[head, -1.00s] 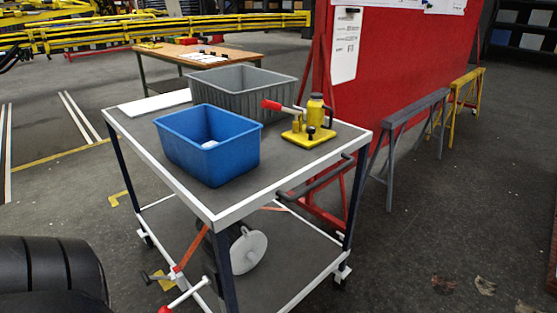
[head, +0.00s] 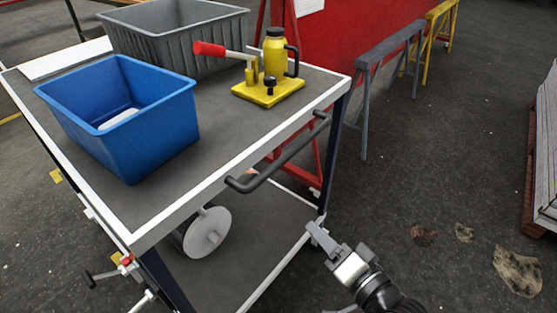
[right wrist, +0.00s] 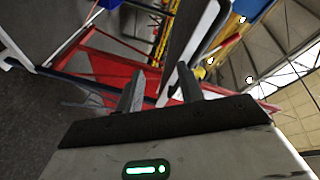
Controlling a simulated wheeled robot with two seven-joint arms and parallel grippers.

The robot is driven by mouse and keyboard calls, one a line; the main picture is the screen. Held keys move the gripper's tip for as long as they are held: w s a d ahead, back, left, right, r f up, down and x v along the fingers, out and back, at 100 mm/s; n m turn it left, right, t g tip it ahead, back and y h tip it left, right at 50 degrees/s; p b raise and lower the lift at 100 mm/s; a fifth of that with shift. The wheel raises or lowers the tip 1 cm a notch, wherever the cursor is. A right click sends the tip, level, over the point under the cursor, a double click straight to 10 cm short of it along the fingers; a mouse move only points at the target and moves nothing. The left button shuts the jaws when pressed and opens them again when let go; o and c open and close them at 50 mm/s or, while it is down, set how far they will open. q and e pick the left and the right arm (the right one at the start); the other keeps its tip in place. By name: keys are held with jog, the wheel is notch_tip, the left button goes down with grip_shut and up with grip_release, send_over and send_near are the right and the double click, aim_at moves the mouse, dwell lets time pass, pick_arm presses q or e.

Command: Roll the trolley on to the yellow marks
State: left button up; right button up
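The trolley (head: 245,165) fills the left and middle of the head view. It has a grey top with white edging, dark legs and a lower shelf. Its black bar handle (head: 275,158) sticks out from the near right side. My right gripper (head: 318,238) is low beside the trolley's near right leg, below the handle and apart from it. In the right wrist view its two fingers (right wrist: 158,85) stand apart with nothing clearly between them. Small yellow marks (head: 56,176) show on the floor at the trolley's left; another is partly hidden (head: 116,257). My left gripper is out of view.
The trolley carries a blue bin (head: 125,120), a grey crate (head: 180,35) and a yellow jack (head: 270,80). Grey (head: 385,75) and yellow (head: 432,35) trestles stand behind by a red panel (head: 350,50). The floor at right is mostly clear, up to a stack (head: 545,170).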

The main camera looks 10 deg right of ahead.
aim_at(294, 148)
jog(key=w+d+r+m+t+b, duration=0.25)
jog(key=r+m+t, duration=0.2)
jog(key=m, duration=0.35)
jog(key=shift+g, duration=0.55)
jog(key=p+x, duration=0.1)
jog(key=x, duration=0.4)
jog(key=p+x, duration=0.1)
jog(key=x, duration=0.4)
jog(key=p+x, duration=0.1)
jog(key=x, duration=0.4)
jog(key=shift+w+d, duration=0.2)
jog(key=shift+w, duration=0.2)
grip_shut()
